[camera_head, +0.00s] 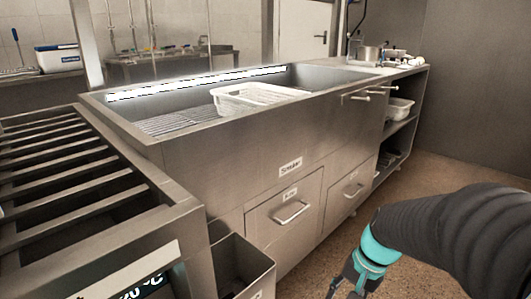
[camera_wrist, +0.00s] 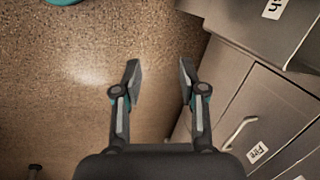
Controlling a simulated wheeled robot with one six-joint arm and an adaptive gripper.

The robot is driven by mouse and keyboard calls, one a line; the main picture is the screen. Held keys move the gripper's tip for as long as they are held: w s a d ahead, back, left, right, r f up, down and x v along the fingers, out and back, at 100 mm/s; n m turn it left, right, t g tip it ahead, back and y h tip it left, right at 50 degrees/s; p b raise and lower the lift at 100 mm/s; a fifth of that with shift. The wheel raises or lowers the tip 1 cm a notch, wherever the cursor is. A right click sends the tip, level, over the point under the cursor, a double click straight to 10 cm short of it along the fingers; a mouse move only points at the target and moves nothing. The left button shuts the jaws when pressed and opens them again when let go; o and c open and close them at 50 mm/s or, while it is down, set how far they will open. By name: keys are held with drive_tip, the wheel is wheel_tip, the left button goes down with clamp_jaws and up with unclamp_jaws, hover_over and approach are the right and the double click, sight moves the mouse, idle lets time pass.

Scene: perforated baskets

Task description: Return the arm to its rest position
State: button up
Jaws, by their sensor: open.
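My gripper (camera_wrist: 160,75) is open and empty in the wrist view, with its two fingers spread apart above the speckled brown floor. In the head view my arm comes in from the right edge and bends down. My gripper (camera_head: 350,288) shows only in part there, low at the bottom edge, in front of the steel counter's drawers. Its fingertips are cut off or too small to make out in that view.
A steel counter (camera_head: 235,150) with a sink basin holds a white perforated basket (camera_head: 250,97). Another white basket (camera_head: 398,108) is on a shelf at right. A slatted steel rack (camera_head: 75,160) stands at left, beside an open steel bin (camera_head: 240,265). Floor (camera_head: 440,165) is clear at right.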

drive_tip(key=s+a+r+n+t+h, duration=0.1)
drive_tip(key=s+r+n+t+h, duration=0.2)
drive_tip(key=s+r, duration=0.6)
wheel_tip(320, 180, up, 3)
drive_tip(key=n+t+p, duration=0.1)
drive_tip(key=n+t, duration=0.1)
drive_tip(key=n, duration=0.1)
drive_tip(key=shift+s+a, duration=0.15)
idle(0.3)
